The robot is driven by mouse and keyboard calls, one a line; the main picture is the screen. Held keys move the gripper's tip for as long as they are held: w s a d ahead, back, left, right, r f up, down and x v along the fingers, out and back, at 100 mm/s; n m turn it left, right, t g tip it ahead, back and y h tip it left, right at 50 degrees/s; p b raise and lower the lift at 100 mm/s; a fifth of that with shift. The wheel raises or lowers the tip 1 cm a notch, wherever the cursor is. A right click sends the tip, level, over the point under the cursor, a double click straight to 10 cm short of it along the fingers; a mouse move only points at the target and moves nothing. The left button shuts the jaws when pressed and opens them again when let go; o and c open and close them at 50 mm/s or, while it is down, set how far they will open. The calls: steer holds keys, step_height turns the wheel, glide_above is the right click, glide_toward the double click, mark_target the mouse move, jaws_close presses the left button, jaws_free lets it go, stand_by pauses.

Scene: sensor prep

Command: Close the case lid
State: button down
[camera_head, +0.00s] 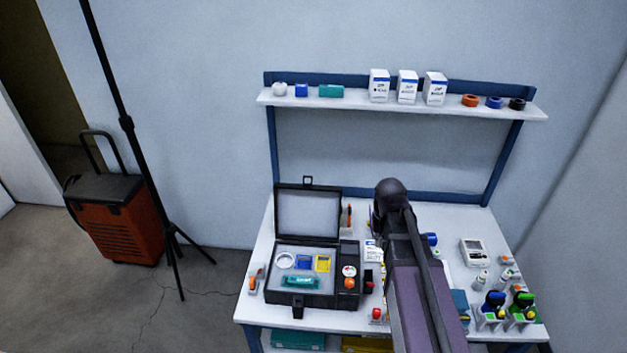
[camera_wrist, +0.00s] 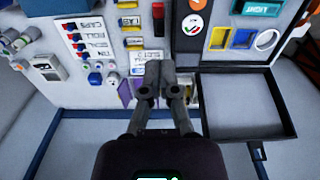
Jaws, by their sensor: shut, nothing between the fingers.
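The black case (camera_head: 304,300) sits on the left part of the white bench. Its lid (camera_head: 308,214) is open and stands up at the back edge, showing a grey inner face. In the wrist view the lid (camera_wrist: 247,103) is at the right, and the filled case body (camera_wrist: 187,42) is above it. My gripper (camera_wrist: 154,72) is shut and empty, apart from the lid and to its left in the wrist view. In the head view my arm hides the gripper.
The case holds a white ring, a blue and a yellow frame and a teal item (camera_head: 300,282). A shelf (camera_head: 350,103) with boxes and tape rolls spans the back. Small parts and labelled strips (camera_wrist: 90,45) crowd the bench right of the case.

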steer(key=w+a+r+p, duration=0.1)
steer(key=w+a, duration=0.5)
steer(key=w, duration=0.5)
steer(key=w+a+r+p, duration=0.2)
steer(key=w+a, duration=0.5)
steer(key=w, duration=0.4)
steer(key=w+a+r+p, duration=0.1)
steer(key=w+a+r, duration=0.1)
steer(key=w+a, duration=0.5)
steer(key=w, duration=0.5)
steer(key=shift+t, duration=0.4)
steer(key=shift+w+a+f, duration=0.1)
steer(key=shift+f, duration=0.05)
step_height(320, 180, down, 10)
steer(key=b, duration=1)
steer(key=shift+s+r+p, duration=0.35)
steer(key=shift+s+p, duration=0.05)
steer(key=shift+s, duration=0.35)
steer(key=shift+s+r+p, duration=0.35)
steer(key=shift+s, duration=0.4)
